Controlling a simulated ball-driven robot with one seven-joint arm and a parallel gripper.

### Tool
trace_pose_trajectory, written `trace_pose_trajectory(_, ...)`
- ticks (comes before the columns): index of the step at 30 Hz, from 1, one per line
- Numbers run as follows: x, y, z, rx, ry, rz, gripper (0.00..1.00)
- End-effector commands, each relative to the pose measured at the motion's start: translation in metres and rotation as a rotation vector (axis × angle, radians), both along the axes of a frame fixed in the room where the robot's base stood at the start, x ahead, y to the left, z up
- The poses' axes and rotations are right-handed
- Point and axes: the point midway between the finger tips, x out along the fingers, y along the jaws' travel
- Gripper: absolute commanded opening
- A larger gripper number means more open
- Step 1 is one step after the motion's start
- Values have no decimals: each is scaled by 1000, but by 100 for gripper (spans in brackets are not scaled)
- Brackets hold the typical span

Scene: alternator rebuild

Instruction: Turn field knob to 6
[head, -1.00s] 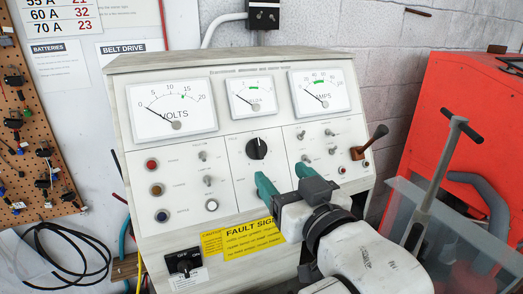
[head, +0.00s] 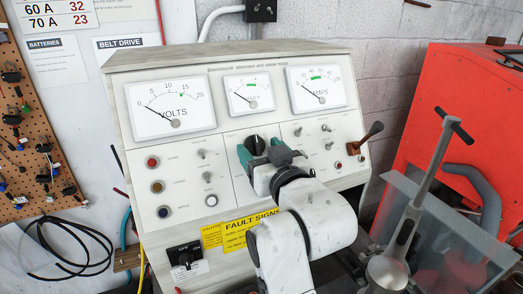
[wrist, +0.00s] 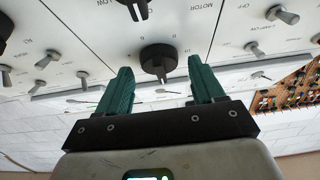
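The field knob (head: 256,144) is a round black knob with a raised grip bar, in the middle of the grey test panel (head: 178,221). In the wrist view, which is upside down, the knob (wrist: 158,58) shows with faint scale marks around it; I cannot read its setting. My gripper (head: 259,149) is in front of the knob, its teal fingers open. In the wrist view the gripper (wrist: 159,68) has one finger on each side of the knob, with a gap on both sides. It holds nothing, and contact with the knob is not visible.
A second black knob (wrist: 135,8) sits beside the field knob in the wrist view. Toggle switches (wrist: 282,14) flank the knobs. Dials including the volts meter (head: 170,107) are above. A brown-handled lever (head: 370,135) and a red cabinet (head: 450,110) are at right.

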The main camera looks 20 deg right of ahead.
Motion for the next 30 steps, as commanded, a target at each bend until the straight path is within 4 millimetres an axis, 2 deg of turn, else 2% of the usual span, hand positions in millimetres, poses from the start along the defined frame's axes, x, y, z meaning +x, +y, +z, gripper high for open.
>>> trace_pose_trajectory(2,0,0,0,0,0,0,60)
trace_pose_trajectory(15,0,0,0,0,0,0,18)
trace_pose_trajectory(23,0,1,-1,23,0,-12,18)
trace_pose_trajectory(30,0,3,-3,126,-1,-71,18)
